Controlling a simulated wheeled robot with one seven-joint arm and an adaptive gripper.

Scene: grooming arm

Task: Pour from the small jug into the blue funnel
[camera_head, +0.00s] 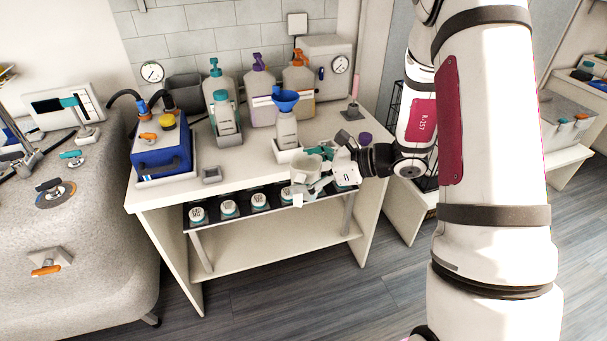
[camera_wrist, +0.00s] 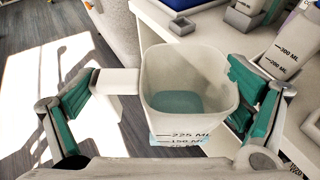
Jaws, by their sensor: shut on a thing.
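The small jug (camera_head: 304,174) is a pale, translucent vessel with volume marks. It is in my gripper (camera_head: 322,180) in front of the table's front edge. In the wrist view the jug (camera_wrist: 187,72) stands between the two teal-padded fingers (camera_wrist: 165,95), looks roughly upright and has teal liquid in its bottom. The blue funnel (camera_head: 286,100) sits in the neck of a grey-white bottle (camera_head: 287,132) on the table, behind and above the jug and apart from it. In the wrist view the marked side of a bottle (camera_wrist: 290,58) shows at the upper right; the funnel is out of that view.
The bottle stands in a white holder (camera_head: 284,156). Pump bottles (camera_head: 259,98) and a teal-capped bottle (camera_head: 224,115) stand behind and left. A blue box (camera_head: 162,150) is at the table's left. Several white-lidded jars (camera_head: 229,207) sit on a shelf below the tabletop.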

